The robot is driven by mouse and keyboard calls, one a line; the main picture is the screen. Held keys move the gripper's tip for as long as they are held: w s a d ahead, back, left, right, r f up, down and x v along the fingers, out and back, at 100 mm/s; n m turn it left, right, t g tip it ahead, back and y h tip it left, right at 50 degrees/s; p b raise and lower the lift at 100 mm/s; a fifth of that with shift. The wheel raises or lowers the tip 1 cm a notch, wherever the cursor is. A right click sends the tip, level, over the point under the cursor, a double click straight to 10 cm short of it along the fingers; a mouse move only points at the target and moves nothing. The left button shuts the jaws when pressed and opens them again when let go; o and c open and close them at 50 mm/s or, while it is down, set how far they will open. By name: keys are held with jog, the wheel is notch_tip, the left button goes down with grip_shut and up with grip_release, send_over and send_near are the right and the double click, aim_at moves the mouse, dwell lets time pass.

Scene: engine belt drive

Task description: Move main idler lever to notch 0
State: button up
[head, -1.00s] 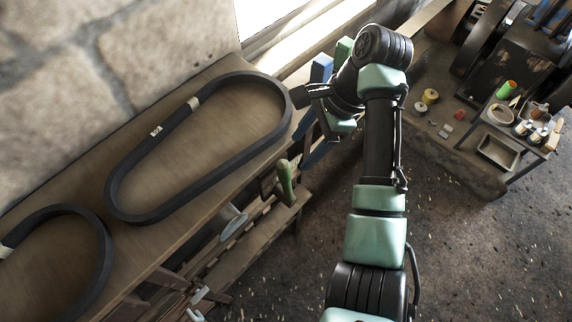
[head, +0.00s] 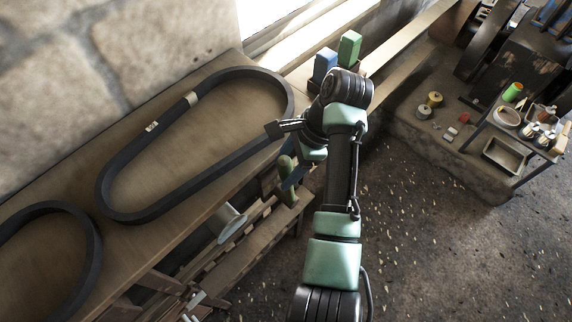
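A green rounded handle (head: 286,178) stands at the right end of the workbench's front side. I cannot tell whether it is the main idler lever, and no notch marks are readable. A blue block-shaped handle (head: 325,64) and a green one (head: 349,48) stand upright behind my arm, near the window. My gripper (head: 276,129) is over the right end of the bench, by the large belt and above the rounded green handle. It appears apart from that handle. Its fingers are small and dark, and whether they are open is unclear.
A large black belt (head: 130,157) and a second belt (head: 92,270) lie on the wooden bench (head: 190,225). A small table with a tray (head: 507,154) and cans stands at right. The floor between is open.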

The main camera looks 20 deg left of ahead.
grip_shut()
dwell(1.2)
